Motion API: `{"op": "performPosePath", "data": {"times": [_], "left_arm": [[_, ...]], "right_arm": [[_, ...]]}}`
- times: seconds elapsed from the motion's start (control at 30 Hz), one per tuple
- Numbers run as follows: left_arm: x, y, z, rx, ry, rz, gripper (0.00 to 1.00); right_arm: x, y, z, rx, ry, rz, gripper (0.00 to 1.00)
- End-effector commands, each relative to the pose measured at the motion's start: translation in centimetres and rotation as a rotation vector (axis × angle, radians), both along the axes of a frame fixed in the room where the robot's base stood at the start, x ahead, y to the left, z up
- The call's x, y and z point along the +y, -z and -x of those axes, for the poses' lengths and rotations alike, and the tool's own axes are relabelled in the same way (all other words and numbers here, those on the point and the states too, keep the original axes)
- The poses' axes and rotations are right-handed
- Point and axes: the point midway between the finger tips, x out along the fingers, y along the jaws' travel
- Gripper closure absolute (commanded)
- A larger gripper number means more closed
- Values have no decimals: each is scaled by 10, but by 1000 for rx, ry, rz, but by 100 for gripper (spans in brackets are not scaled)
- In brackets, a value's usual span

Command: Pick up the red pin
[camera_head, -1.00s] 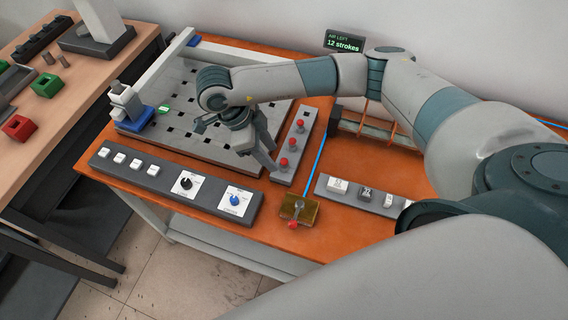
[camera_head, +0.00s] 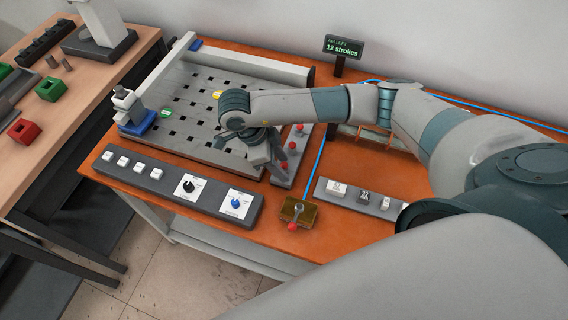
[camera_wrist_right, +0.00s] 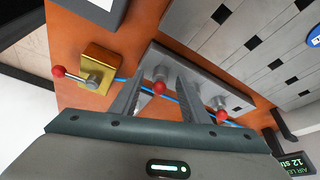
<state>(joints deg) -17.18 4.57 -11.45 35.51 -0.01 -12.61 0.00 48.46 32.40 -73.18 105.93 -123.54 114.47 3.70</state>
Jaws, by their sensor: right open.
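Red-headed pins stand in a row on a grey strip (camera_head: 287,183) on the orange table: a far one (camera_head: 299,127), a middle one (camera_head: 292,146) and a near one (camera_head: 282,165). My right gripper (camera_head: 276,168) is open and points down by the near end of the strip. In the right wrist view a red pin (camera_wrist_right: 160,87) shows between the two open fingers (camera_wrist_right: 158,95). Another red pin (camera_wrist_right: 221,102) is beside the right finger. I cannot tell whether the fingers touch the pin. My left gripper is not in view.
A brass block (camera_head: 299,211) with a red-knobbed lever stands near the table's front edge. A control panel (camera_head: 180,188) with dials lies left of it. A perforated plate (camera_head: 190,105) is behind. A button strip (camera_head: 362,197) sits right.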

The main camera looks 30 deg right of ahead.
Motion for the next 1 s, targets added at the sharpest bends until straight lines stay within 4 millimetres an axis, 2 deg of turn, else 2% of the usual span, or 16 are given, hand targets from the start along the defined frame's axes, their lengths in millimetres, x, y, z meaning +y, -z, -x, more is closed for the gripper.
{"op": "performPosePath", "data": {"times": [0.17, 0.33, 0.77, 1.0], "left_arm": [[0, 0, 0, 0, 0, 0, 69], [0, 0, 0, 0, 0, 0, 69], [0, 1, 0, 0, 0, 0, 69], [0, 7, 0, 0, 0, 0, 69]], "right_arm": [[0, 0, 0, 0, 0, 0, 58], [0, 0, 0, 0, 0, 0, 99], [0, -3, -1, -1, 0, 0, 100], [0, -18, -1, -3, -1, -1, 100]]}}
